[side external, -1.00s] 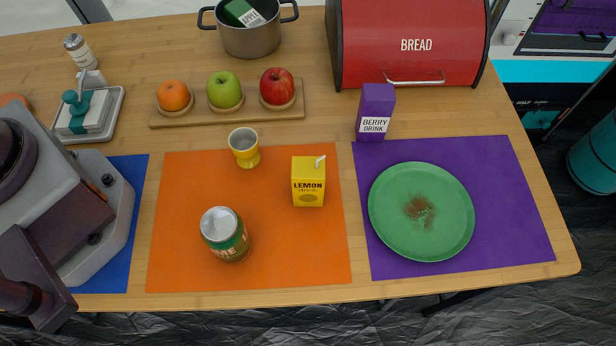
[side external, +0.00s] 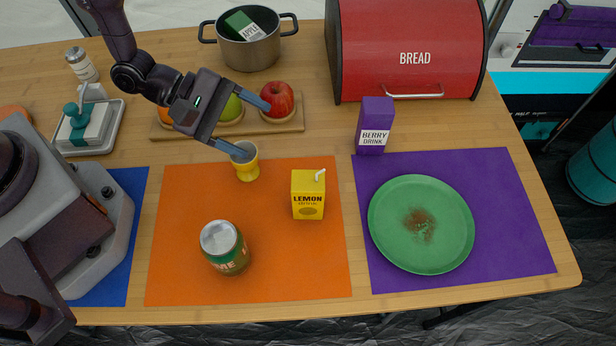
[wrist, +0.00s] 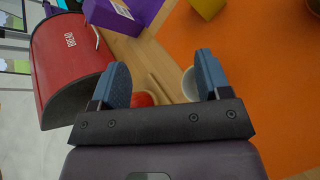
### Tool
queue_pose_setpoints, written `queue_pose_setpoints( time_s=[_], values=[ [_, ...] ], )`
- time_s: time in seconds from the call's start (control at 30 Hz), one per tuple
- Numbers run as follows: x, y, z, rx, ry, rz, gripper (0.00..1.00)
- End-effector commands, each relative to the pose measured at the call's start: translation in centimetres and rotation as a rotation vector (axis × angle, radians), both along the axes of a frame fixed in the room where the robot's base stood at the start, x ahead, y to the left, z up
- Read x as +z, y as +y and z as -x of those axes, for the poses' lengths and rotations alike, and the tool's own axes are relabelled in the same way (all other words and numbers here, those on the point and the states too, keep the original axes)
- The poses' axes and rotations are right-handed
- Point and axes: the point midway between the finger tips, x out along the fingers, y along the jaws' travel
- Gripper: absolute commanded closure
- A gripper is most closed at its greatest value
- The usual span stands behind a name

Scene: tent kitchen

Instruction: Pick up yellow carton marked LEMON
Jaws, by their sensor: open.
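The yellow carton marked LEMON (side external: 308,196) stands upright on the orange mat (side external: 180,270), with a white straw on top. In the wrist view a yellow box shape, likely this carton (wrist: 208,6), is cut off at the top edge. My gripper (side external: 255,128) is open and empty, above the yellow cup and the fruit board, up and to the left of the carton. Its two blue-grey fingers also show in the wrist view (wrist: 163,82), spread apart with nothing held between them.
A yellow cup (side external: 246,165) and a green can (side external: 224,248) stand on the orange mat. A purple berry carton (side external: 374,126), green plate (side external: 395,240), red bread box (side external: 365,50), pot (side external: 250,52) and red apple (side external: 276,100) are nearby. Orange mat right of the can is clear.

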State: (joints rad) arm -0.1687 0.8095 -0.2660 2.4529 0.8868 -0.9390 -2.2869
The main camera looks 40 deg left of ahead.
Motion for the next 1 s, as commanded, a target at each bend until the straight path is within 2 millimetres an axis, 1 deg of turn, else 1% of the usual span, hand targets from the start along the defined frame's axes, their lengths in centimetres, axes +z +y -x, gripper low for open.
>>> queue_pose_setpoints(
  time_s=[0.03, 0.2, 0.33, 0.5, 0.63, 0.73, 1.0],
  values=[
    [-0.9, -0.7, 1.1, 0.02, 0.063, 0.097, 0.3],
    [-2.6, -2.1, 4.1, 0.085, 0.134, 0.35, 0.3],
    [-2.9, -2.8, 5.9, 0.178, 0.172, 0.547, 0.3],
    [-2.7, -3.0, 7.1, 0.287, 0.193, 0.715, 0.3],
    [-2.5, -3.0, 7.4, 0.329, 0.196, 0.769, 0.3],
    [-2.5, -3.6, 7.0, 0.334, 0.194, 0.779, 0.3],
    [-2.4, -7.3, 3.9, 0.332, 0.193, 0.779, 0.3]
  ],
)
